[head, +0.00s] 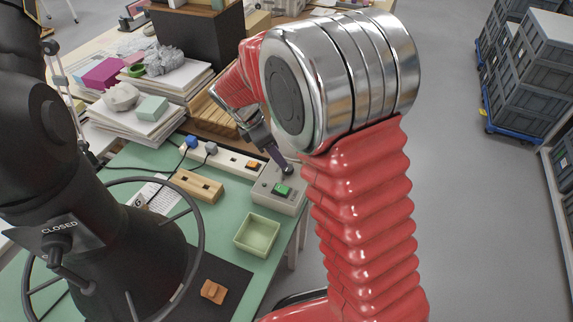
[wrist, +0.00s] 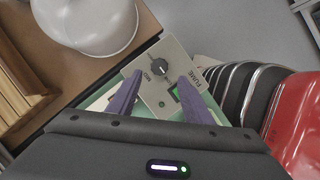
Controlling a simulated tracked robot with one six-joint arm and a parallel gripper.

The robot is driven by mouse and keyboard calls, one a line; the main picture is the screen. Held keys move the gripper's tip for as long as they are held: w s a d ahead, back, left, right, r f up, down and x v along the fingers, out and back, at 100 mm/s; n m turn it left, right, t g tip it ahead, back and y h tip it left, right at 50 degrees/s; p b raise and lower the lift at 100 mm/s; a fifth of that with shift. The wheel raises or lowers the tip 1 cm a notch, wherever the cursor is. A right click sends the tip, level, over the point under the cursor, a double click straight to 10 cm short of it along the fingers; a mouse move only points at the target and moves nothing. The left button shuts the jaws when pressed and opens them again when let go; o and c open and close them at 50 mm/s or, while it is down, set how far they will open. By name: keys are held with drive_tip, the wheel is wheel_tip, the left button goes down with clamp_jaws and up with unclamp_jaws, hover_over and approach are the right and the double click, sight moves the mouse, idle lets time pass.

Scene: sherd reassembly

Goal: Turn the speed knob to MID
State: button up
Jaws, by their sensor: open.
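The speed knob (wrist: 161,71) is a round dark dial with a small pale mark, on the top of a grey control box (wrist: 151,96). I cannot tell exactly where the pale mark points. My gripper (wrist: 160,79) is open, its two purple fingers on either side of the knob, apart from it as far as I can tell. In the head view the control box (head: 265,200) stands on the green bench and my gripper (head: 283,166) is over its far end, mostly hiding the knob.
A green switch (head: 283,190) is on the box near the knob. A power strip (head: 228,159) and wooden block (head: 197,186) lie to the left. A pale green tray (head: 257,235) is in front. A white bowl-like object (wrist: 88,20) is beyond the left finger.

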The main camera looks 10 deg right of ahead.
sight(288, 168)
drive_tip(key=x, duration=0.7)
drive_tip(key=shift+d+f, duration=0.1)
drive_tip(key=shift+f, duration=0.25)
drive_tip(key=shift+c, duration=0.3)
drive_tip(key=c, duration=0.9)
drive_tip(key=shift+d, duration=0.25)
drive_tip(key=shift+c, duration=0.5)
drive_tip(key=shift+a, duration=0.15)
